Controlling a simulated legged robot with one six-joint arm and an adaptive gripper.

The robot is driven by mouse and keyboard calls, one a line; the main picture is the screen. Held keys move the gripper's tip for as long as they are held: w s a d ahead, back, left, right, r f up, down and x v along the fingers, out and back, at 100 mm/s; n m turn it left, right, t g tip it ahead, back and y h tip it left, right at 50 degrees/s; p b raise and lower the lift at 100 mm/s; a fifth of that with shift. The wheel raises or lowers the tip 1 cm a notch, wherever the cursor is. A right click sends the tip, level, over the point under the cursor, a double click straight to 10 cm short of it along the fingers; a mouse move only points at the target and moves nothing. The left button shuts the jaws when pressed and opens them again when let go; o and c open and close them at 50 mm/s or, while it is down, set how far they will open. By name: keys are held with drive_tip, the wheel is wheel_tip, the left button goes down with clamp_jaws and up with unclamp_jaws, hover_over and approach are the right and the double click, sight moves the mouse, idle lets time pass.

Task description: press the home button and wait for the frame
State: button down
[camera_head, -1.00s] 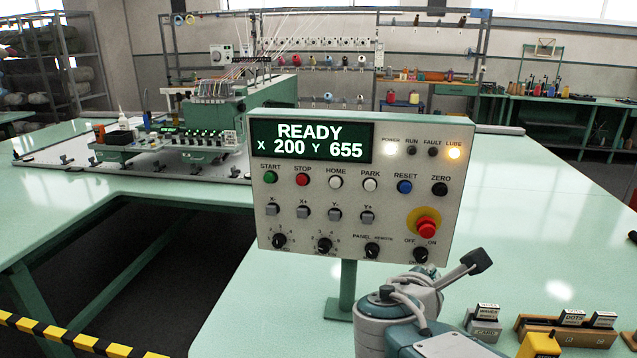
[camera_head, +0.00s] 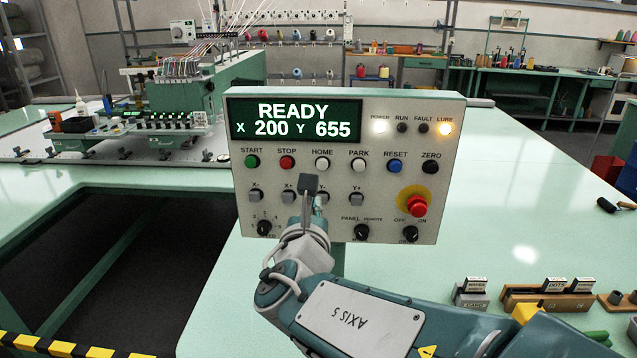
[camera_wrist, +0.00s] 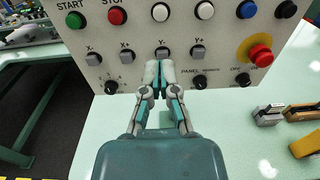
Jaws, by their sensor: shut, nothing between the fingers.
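The control panel (camera_head: 440,200) stands upright on the table, its display (camera_head: 294,120) reading READY, X 200 Y 655. The white HOME button (camera_head: 322,164) is in the row below the display, between STOP and PARK; in the wrist view it is at the top (camera_wrist: 160,12). My gripper (camera_wrist: 161,64) is shut and empty. Its tips are just below the Y- key (camera_wrist: 162,52) in the wrist view, below the HOME button. In the head view my gripper (camera_head: 313,190) covers part of the jog key row. Whether it touches the panel cannot be told.
A red emergency stop (camera_head: 417,205) sits on the panel's right, with several knobs below. The tufting machine and its frame bed (camera_head: 100,152) lie behind left. Card holders (camera_head: 545,300) stand at the front right.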

sight(321, 166)
drive_tip(key=w, duration=1.2)
drive_tip(key=shift+w+d+f, duration=0.2)
drive_tip(key=shift+w+d, duration=0.15)
drive_tip(key=shift+w, duration=0.4)
drive_tip(key=shift+w, duration=0.1)
